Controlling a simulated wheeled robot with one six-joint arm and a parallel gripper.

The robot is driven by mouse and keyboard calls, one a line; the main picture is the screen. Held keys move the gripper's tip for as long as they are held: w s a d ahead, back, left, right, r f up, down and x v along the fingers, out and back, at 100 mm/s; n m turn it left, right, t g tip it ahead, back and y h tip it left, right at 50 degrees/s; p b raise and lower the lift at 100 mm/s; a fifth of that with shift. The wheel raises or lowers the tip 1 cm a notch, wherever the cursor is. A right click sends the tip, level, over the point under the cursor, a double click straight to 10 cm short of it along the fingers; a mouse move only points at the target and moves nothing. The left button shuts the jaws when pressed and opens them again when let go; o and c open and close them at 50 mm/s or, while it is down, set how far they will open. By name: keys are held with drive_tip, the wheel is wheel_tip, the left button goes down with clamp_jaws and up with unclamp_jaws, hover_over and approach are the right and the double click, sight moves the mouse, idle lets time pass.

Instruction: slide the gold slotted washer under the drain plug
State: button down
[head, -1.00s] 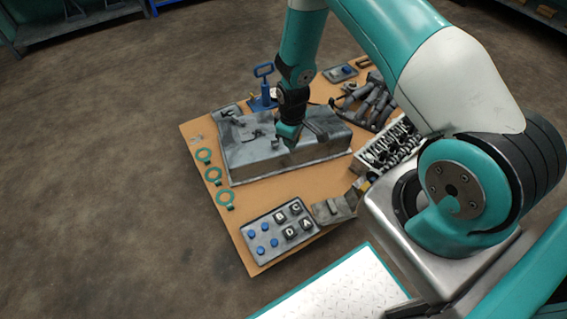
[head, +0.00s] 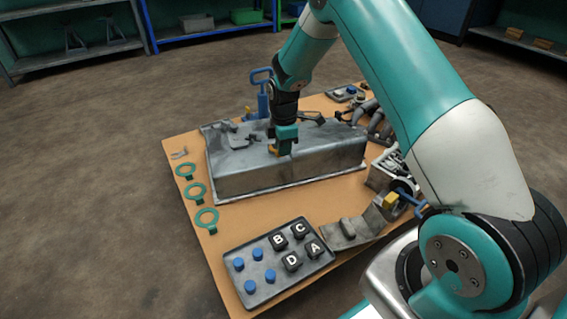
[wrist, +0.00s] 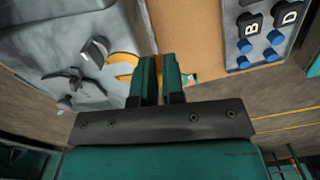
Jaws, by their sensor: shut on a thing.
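My gripper (wrist: 160,72) is shut on the gold slotted washer (wrist: 124,66), which sticks out to the left of the fingers in the wrist view. In the head view, my gripper (head: 282,148) is low over the grey metal pan (head: 290,180), with a bit of gold at its tip. A short grey plug (wrist: 95,50), apparently the drain plug, stands on the pan just left of the washer. I cannot tell whether washer and plug touch. In the head view my gripper hides the plug.
Three teal rings (head: 207,217) lie along the left table edge. A tray (head: 277,262) with blue pegs and lettered black blocks is at the front. A blue-handled tool (head: 262,92) stands behind the pan. Engine parts crowd the right side.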

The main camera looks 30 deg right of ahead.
sight(279, 160)
wheel_tip(279, 160, down, 6)
drive_tip(key=b, duration=0.5)
drive_tip(key=shift+b, duration=0.3)
drive_tip(key=shift+d+p, duration=0.2)
drive_tip(key=shift+p, duration=0.3)
drive_tip(key=shift+w, duration=0.25)
idle(0.3)
drive_tip(key=shift+w+d, duration=0.2)
drive_tip(key=shift+w, duration=0.55)
drive_tip(key=shift+w+p, duration=0.15)
drive_tip(key=shift+p, duration=0.15)
drive_tip(key=shift+w+d, duration=0.2)
drive_tip(key=shift+w, duration=0.55)
drive_tip(key=shift+w, duration=0.1)
drive_tip(key=shift+w+d+p, duration=0.1)
drive_tip(key=shift+w+p, duration=0.35)
drive_tip(key=shift+w, duration=0.05)
